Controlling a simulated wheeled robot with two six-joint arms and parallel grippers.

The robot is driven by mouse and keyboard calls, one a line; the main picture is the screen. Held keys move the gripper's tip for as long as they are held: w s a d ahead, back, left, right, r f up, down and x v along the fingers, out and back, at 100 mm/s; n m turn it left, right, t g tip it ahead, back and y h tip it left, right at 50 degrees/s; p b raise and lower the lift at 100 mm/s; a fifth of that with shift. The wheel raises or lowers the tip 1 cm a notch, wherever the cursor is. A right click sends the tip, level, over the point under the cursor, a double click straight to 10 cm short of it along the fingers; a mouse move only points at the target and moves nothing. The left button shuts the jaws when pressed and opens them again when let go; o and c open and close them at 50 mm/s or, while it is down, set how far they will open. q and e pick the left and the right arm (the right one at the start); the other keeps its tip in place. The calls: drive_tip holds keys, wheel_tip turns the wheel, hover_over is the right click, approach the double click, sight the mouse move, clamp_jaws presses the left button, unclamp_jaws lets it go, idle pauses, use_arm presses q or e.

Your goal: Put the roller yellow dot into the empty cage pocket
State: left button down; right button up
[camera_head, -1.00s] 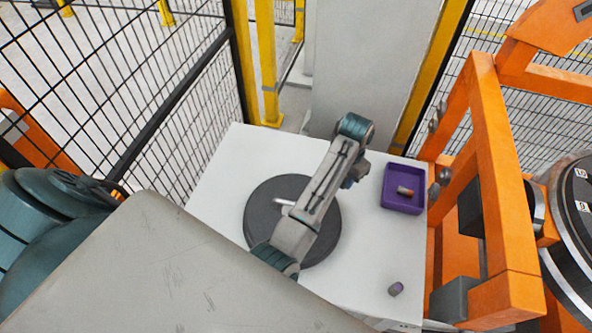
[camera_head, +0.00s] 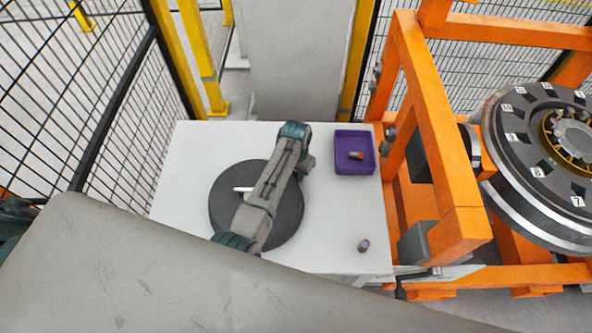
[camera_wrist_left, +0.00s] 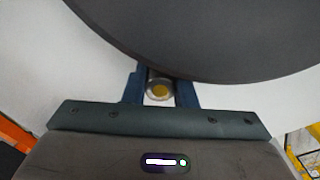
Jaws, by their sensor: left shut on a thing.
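My left gripper (camera_wrist_left: 160,82) is shut on the roller with the yellow dot (camera_wrist_left: 159,90), whose dotted end faces the wrist camera. In the head view my left arm reaches over the table and hides the fingers and this roller. The bearing with its yellow cage (camera_head: 553,134) sits at the centre of the numbered wheel (camera_head: 520,165) at the far right. The picture is too small to tell which cage pocket is empty. My right gripper is not in view.
A dark round disc (camera_head: 223,205) lies on the white table (camera_head: 330,215). A purple tray (camera_head: 340,135) holds a roller (camera_head: 357,155). Another roller (camera_head: 363,245) stands near the front right. An orange frame (camera_head: 440,130) stands between table and wheel. Mesh fencing (camera_head: 60,100) is at left.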

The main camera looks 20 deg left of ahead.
use_arm(q)
drive_tip(key=shift+f, duration=0.1)
drive_tip(key=c, duration=1.2)
unclamp_jaws()
drive_tip(key=shift+o, duration=0.2)
